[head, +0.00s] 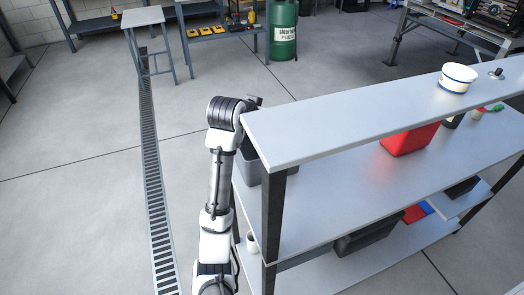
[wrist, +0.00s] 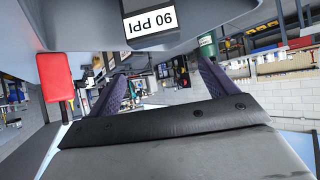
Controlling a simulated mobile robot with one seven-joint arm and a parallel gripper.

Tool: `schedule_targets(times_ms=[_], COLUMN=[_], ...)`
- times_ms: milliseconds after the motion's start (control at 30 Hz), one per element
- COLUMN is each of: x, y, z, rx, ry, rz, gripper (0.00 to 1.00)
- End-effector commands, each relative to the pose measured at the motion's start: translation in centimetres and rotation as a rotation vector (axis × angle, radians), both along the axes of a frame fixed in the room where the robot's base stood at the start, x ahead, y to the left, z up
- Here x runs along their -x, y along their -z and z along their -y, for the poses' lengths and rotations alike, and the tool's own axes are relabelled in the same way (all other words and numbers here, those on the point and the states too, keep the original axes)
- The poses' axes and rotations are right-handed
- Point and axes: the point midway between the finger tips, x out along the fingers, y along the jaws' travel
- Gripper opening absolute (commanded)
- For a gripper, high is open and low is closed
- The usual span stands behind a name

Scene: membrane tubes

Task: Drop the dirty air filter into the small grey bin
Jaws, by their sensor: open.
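The air filter cannot be picked out with certainty. In the wrist view a dark piece with a white label (wrist: 151,16) shows at the top edge, upside down, apparently reading "90 PPI", against a grey surface. My gripper (wrist: 162,86) is open, with two dark purple fingers apart and no object seen between them. In the head view its end is mostly hidden behind my wrist, beside the shelf unit's left end. A grey bin (head: 249,170) stands on the middle shelf below, partly hidden by my arm and the top board. Its inside is hidden.
The top shelf (head: 340,118) is close to my wrist and holds a white round container (head: 457,78) with a blue band. A red bin (head: 408,138) stands on the middle shelf. A dark grey bin (head: 367,235) is lower. Open floor lies left of my arm.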

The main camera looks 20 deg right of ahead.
Motion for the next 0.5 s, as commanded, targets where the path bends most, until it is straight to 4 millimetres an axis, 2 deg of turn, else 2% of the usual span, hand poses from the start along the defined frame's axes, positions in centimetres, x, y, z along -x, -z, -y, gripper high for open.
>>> schedule_targets(times_ms=[267, 500], x=[0.4, 3.0], y=[-0.3, -2.8], z=[-0.4, -2.9], rx=[0.001, 0.001], ry=[0.000, -0.001], rz=[0.001, 0.006], gripper=[0.84, 0.84])
